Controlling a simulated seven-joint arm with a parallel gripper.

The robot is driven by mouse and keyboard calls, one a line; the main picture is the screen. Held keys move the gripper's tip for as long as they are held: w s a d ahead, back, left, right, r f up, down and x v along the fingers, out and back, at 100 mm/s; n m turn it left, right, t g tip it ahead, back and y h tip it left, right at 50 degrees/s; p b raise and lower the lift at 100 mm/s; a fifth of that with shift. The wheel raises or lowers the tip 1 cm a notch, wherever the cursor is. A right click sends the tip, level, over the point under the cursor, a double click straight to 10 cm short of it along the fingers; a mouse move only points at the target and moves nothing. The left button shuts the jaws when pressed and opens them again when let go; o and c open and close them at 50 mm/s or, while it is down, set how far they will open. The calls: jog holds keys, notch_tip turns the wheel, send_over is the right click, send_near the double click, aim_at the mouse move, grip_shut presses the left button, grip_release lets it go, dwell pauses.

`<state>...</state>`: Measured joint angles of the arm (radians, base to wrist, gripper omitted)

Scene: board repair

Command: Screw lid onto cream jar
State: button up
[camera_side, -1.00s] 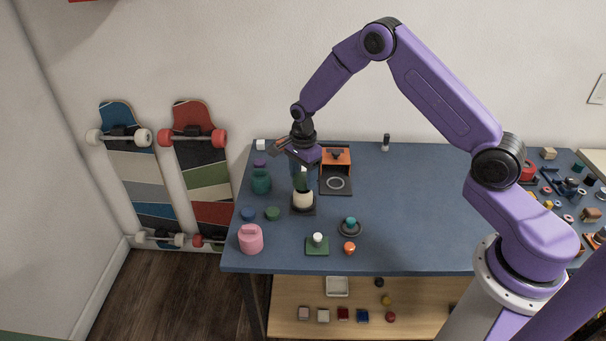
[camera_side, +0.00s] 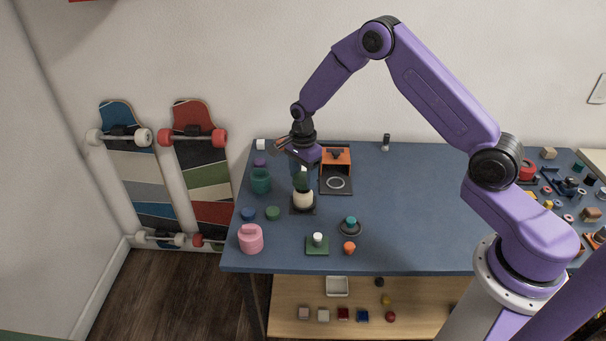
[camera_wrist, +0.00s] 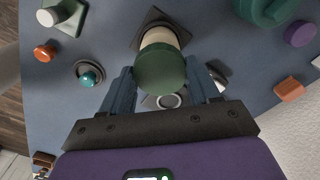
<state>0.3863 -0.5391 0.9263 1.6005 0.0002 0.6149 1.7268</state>
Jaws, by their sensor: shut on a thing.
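The dark green round lid (camera_side: 302,181) is directly above the cream jar (camera_side: 303,201) in the side view, with no clear gap between them. The jar stands upright on a dark square base (camera_side: 297,210). My gripper (camera_side: 301,172) points down and is shut on the lid. In the wrist view, the lid (camera_wrist: 161,74) lies between the two blue fingers of my gripper (camera_wrist: 160,72) and overlaps the jar (camera_wrist: 158,37) behind it. The lid hides the jar's mouth, so I cannot tell whether the threads are engaged.
An orange and black fixture (camera_side: 336,157) stands close to the right. A teal jar (camera_side: 260,181) is on the left, and a pink jar (camera_side: 250,239) is at the front left. A green block with a white knob (camera_side: 317,245) sits in front. The table's middle right is clear.

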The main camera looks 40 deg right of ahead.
jog(key=shift+f, duration=1.35)
dwell(2.3)
dwell(0.4)
jog(key=o, duration=1.1)
jog(key=c, duration=1.1)
jog(key=m, duration=0.6)
jog(key=shift+m, duration=0.4)
jog(key=m, duration=0.5)
jog(key=shift+f+m, duration=0.1)
jog(key=shift+m, duration=0.3)
